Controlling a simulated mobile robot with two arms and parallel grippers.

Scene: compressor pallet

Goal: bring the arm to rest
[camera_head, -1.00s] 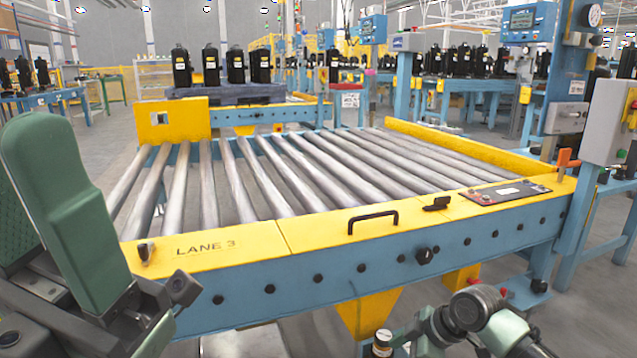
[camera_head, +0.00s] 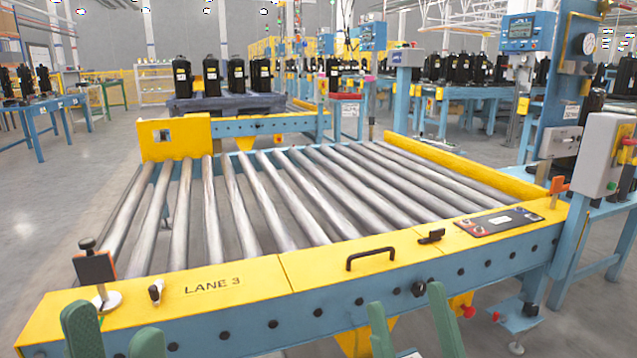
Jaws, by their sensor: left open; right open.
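My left gripper (camera_head: 113,325) shows at the bottom left edge as two green fingers standing apart, with nothing visible between them. It is in front of the near yellow and blue rail of the lane 3 conveyor (camera_head: 330,283). My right gripper (camera_head: 408,304) shows at the bottom, right of centre, as two green fingers spread wide and empty. It is in front of the same rail, below the black handle (camera_head: 371,257). The rest of both arms is below the picture, and I cannot tell whether either gripper touches the rail.
The conveyor's rollers (camera_head: 258,205) are bare. A small black plate on a stand (camera_head: 95,267) rises at the rail's left end. A control panel (camera_head: 499,221) lies at its right. Black compressors (camera_head: 236,77) stand on a pallet (camera_head: 226,103) behind. Open floor lies at left.

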